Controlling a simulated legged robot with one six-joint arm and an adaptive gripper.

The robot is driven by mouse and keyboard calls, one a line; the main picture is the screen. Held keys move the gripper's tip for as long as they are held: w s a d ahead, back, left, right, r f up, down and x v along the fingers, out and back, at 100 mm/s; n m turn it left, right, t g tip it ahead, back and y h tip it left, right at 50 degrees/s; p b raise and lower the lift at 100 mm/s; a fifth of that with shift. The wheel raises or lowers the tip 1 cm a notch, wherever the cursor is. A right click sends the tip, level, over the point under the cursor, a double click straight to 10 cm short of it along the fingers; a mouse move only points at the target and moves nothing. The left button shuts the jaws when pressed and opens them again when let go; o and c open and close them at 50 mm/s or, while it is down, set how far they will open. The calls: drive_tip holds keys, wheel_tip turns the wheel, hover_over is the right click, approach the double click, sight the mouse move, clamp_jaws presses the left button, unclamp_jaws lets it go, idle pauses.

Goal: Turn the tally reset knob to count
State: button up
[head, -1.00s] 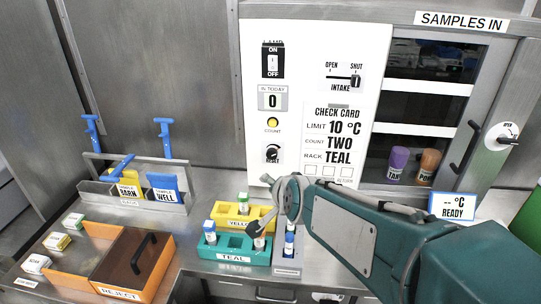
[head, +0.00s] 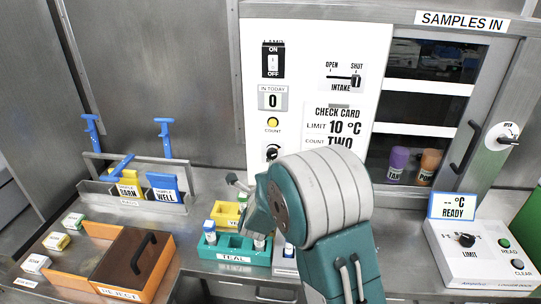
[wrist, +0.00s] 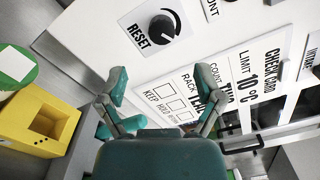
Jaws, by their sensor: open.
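The reset knob (head: 272,152) is a round black knob on the white panel, below the counter window (head: 272,101) showing 0 and the amber COUNT lamp (head: 272,122). In the head view my arm covers the panel just below the knob. The knob lies beyond the fingertips, not touched. In the head view one finger of my gripper (head: 238,183) shows left of the wrist.
The check card (head: 335,125) is right of the knob, partly behind my arm. Teal rack (head: 222,252) and yellow rack (head: 222,212) with vials stand on the bench below. The reject box (head: 130,262) is at left; a white LIMIT unit (head: 480,258) is at right.

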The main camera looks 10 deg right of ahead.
sight(270, 156)
drive_tip(key=x, duration=1)
drive_tip(key=shift+f, duration=0.1)
drive_tip(key=shift+s, duration=0.1)
drive_tip(key=c, duration=1.2)
